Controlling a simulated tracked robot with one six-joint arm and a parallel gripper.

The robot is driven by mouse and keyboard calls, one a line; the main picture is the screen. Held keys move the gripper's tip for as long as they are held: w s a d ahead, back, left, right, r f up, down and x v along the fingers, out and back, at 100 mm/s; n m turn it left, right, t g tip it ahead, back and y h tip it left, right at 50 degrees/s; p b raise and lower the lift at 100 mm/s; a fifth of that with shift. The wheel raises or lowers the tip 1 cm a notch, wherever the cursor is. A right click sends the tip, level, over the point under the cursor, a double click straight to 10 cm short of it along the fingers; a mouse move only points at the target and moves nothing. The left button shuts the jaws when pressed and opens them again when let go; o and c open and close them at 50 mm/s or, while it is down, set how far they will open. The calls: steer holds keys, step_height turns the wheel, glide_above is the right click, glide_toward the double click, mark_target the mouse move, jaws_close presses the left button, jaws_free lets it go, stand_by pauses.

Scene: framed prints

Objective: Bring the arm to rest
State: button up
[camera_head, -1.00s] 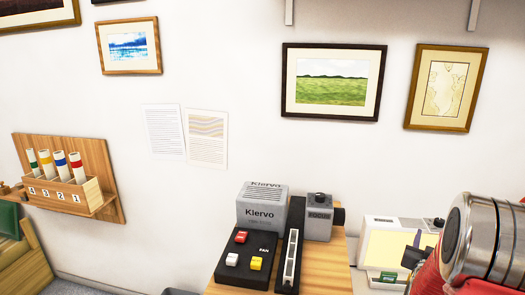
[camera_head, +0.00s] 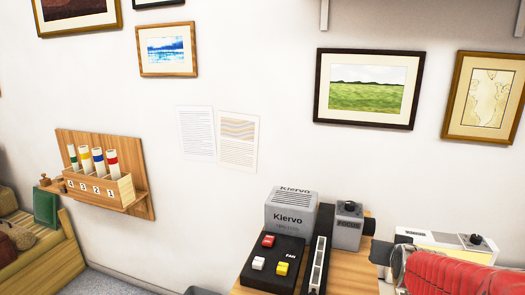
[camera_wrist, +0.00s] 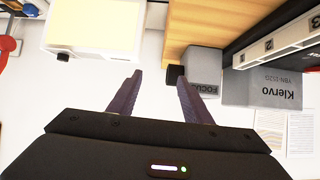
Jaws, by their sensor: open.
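My gripper (camera_wrist: 157,78) shows in the wrist view with its two dark fingers spread apart and nothing between them. The wrist view looks upside down, with the Klervo lettering inverted. Beyond the fingertips are a pale boxy device (camera_wrist: 95,28) at upper left and the wooden bench top (camera_wrist: 185,35) at upper right. In the head view, a red ribbed part of my arm (camera_head: 447,272) shows at the lower right, in front of the white device (camera_head: 435,238). The gripper's fingers cannot be made out there.
The grey Klervo box (camera_head: 291,212), a black button panel (camera_head: 272,260) and the grey Focus box (camera_head: 348,228) stand on the bench. Framed prints, including a green landscape (camera_head: 366,90), hang on the wall. A wooden tube rack (camera_head: 105,185) is mounted at left.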

steer(key=s+a+n+g+y, duration=0.2)
steer(key=s+a, duration=0.6)
steer(key=s, duration=0.4)
steer(key=s+a+n+g+y, duration=0.1)
steer(key=s+a+n+g, duration=0.1)
steer(key=s+a, duration=0.7)
steer(key=s+g, duration=0.1)
steer(key=s, duration=0.2)
steer(key=shift+a+y, duration=0.3)
steer(key=shift+y, duration=0.1)
